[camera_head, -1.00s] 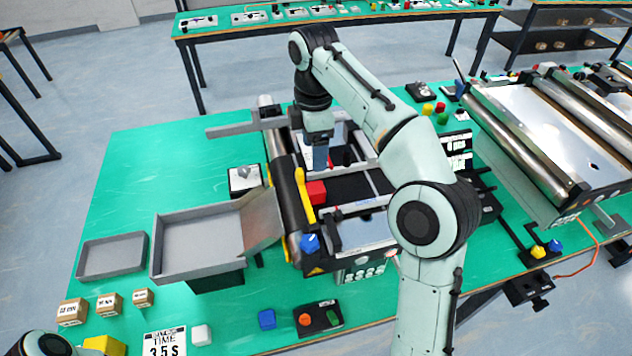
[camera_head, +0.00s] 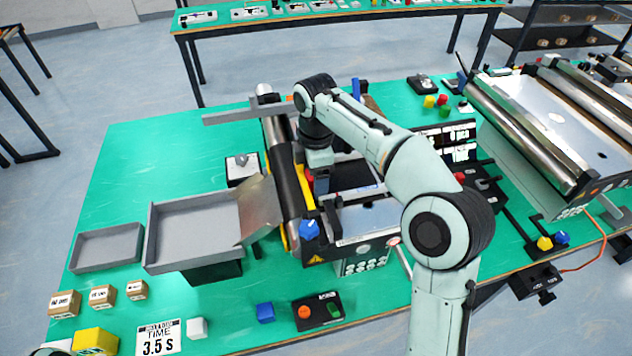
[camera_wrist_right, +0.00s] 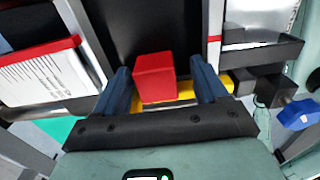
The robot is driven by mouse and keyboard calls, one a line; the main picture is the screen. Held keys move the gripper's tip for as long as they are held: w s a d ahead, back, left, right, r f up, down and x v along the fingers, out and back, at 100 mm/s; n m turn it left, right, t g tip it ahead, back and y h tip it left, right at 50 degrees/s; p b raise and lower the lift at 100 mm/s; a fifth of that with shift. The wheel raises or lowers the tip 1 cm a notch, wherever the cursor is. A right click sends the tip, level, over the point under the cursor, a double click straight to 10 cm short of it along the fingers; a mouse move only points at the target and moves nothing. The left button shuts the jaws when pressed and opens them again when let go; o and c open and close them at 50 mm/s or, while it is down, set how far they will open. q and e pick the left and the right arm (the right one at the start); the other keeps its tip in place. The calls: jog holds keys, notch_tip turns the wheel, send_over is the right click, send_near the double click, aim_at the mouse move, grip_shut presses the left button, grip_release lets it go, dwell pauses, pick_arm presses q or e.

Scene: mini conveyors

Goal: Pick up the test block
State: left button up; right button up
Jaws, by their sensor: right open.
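The test block appears to be a red cube (camera_wrist_right: 155,80) lying on the black conveyor belt (camera_wrist_right: 140,25) beside a yellow bar. In the right wrist view it sits between the two blue fingers of my right gripper (camera_wrist_right: 160,78). The gripper is open, and a gap shows at the finger on the right; whether the finger on the left touches the cube is unclear. In the head view my right gripper (camera_head: 319,172) is low over the conveyor and hides most of the red block (camera_head: 309,180).
A yellow bar (camera_head: 304,187) and roller edge the conveyor's left end. A blue knob (camera_head: 309,229) stands at its front corner. A grey chute tray (camera_head: 195,235) is on the left, with small boxes (camera_head: 65,303) in front. The green table is clear at the back left.

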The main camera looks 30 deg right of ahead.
jog(key=shift+w, duration=0.2)
jog(key=shift+c, duration=0.3)
jog(key=shift+r, duration=0.1)
jog(key=c, duration=1.1)
